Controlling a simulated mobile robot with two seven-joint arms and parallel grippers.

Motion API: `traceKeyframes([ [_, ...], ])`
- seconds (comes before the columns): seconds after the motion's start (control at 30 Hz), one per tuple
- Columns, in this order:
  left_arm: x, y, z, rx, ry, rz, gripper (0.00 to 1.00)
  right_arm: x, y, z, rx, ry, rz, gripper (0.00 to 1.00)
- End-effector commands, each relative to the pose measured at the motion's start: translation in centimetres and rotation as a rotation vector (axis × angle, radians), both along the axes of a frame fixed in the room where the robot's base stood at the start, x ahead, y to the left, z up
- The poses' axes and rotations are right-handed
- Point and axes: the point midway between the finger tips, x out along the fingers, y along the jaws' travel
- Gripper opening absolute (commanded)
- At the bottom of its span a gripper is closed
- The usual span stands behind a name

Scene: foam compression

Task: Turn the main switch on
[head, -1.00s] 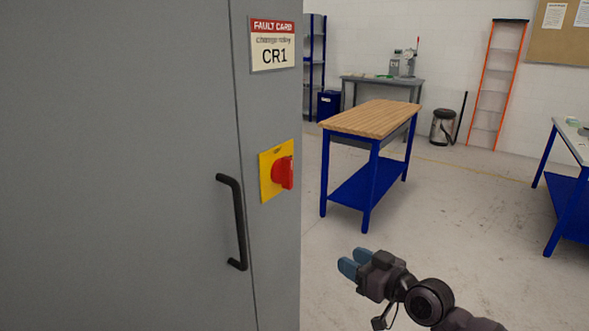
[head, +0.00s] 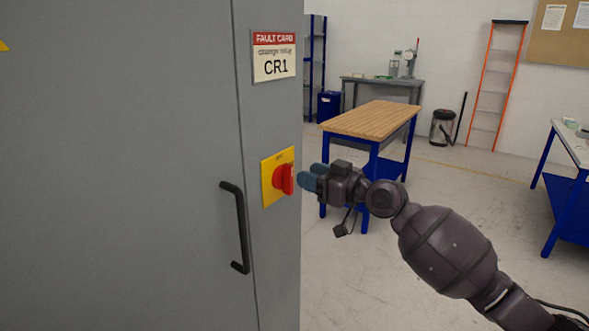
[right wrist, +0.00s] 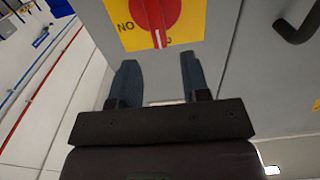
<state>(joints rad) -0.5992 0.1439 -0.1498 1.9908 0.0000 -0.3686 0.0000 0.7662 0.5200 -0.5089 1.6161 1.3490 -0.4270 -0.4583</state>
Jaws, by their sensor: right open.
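The main switch is a red rotary knob (head: 283,180) on a yellow plate (head: 267,188), fixed to the narrow grey face of the cabinet (head: 275,240). In the right wrist view the red knob (right wrist: 157,12) shows at the top, with a pale line on its grip and part of a label reading "NO" on the yellow plate (right wrist: 128,35). My right gripper (head: 309,180) is just right of the knob in the head view, pointing at it. Its two blue fingers (right wrist: 158,75) are apart and empty, short of the knob. My left gripper is not in view.
A black door handle (head: 239,228) stands out from the cabinet left of the switch. A fault card (head: 275,55) reading CR1 is above it. A wooden-topped workbench (head: 372,118) with blue legs stands behind my right arm. Open floor lies to the right.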

Motion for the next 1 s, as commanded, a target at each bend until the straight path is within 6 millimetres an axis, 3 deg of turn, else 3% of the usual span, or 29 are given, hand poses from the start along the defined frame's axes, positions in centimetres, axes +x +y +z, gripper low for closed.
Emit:
traceKeyframes([
  [0.3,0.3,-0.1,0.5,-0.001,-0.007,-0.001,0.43,2.5,3.4,0.0,0.001,0.001,0.000,0.43],
  [0.73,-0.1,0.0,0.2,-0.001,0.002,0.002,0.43,2.9,4.1,0.0,0.001,0.001,0.000,0.43],
  [1.0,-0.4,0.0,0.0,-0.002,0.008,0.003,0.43,2.9,4.0,0.0,0.000,0.001,0.000,0.03],
])
